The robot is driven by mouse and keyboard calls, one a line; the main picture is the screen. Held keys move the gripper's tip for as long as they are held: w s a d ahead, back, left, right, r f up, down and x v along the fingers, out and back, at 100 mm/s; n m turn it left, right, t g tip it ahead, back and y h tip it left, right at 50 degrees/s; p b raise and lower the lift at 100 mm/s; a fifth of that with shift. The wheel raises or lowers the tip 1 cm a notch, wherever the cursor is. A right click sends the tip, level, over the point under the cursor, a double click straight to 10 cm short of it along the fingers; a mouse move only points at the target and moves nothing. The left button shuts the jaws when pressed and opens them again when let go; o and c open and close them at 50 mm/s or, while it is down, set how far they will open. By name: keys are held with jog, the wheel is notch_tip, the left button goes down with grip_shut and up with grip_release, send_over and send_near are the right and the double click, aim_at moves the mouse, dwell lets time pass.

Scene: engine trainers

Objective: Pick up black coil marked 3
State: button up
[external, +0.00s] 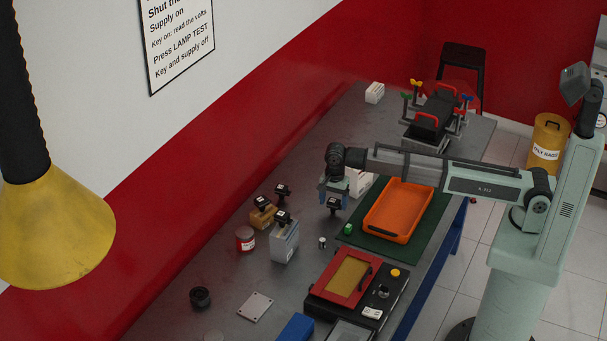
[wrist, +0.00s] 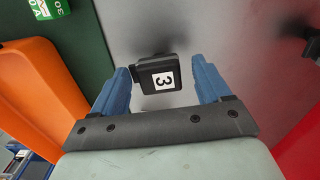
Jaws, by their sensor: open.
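The black coil marked 3 (wrist: 158,74) is in the wrist view, its white label facing the camera. It sits between the two blue fingers of my gripper (wrist: 164,88), with a gap on each side. In the external view, the coil (external: 333,206) shows as a small dark block just below my gripper (external: 333,190). My gripper is open and points down over the bench. The external view does not clearly show what supports the coil.
The orange tray (external: 376,230) lies on a green mat (external: 420,249) right of my gripper. A green 30 A piece (external: 347,229) and small metal cylinder (external: 322,242) are nearby. Other black coils (external: 282,190) stand left, by a tan block (external: 262,218) and grey box (external: 285,244).

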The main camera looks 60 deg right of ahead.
jog(key=shift+f, duration=0.25)
jog(key=c, duration=1)
jog(key=shift+o, duration=0.2)
jog(key=shift+r, duration=0.15)
